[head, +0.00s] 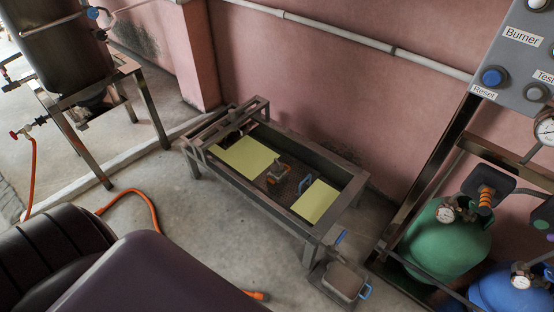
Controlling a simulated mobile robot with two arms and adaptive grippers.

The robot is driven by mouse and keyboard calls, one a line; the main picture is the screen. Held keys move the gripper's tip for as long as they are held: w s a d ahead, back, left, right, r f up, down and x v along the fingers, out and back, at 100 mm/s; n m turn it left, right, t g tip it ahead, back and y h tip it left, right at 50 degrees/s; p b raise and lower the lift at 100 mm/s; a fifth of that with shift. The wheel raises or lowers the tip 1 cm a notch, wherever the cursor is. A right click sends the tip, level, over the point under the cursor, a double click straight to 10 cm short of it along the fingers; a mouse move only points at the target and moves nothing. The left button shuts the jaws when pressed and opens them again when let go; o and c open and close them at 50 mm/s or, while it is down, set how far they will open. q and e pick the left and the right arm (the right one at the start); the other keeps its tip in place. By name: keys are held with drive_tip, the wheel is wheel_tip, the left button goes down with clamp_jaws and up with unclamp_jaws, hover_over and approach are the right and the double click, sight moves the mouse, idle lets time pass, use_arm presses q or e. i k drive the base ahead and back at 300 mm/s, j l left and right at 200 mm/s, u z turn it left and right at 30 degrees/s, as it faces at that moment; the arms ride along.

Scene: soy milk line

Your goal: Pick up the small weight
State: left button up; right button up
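A larger grey block with a blue handle (344,282) rests on a low plate at the trough's right end. Neither of my grippers is in view.
The long metal trough (235,178) stands on legs by the pink wall. A steel tank on a stand (68,45) is at the left. An orange hose (140,194) lies on the floor. A green cylinder (447,242) and a control panel (510,55) are at the right.

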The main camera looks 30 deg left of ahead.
sight(276, 167)
drive_tip(key=i+j+u, duration=0.1)
drive_tip(key=j, duration=0.35)
drive_tip(key=i+j+u, duration=0.1)
drive_tip(key=i+j, duration=0.15)
drive_tip(key=j, duration=0.15)
drive_tip(key=i+j+u, duration=0.1)
drive_tip(key=j, duration=0.3)
drive_tip(key=i+j+u, duration=0.1)
drive_tip(key=i+j, duration=0.15)
drive_tip(key=j, duration=0.15)
drive_tip(key=i+j+u, duration=0.1)
drive_tip(key=i+j, duration=0.15)
drive_tip(key=j, duration=0.1)
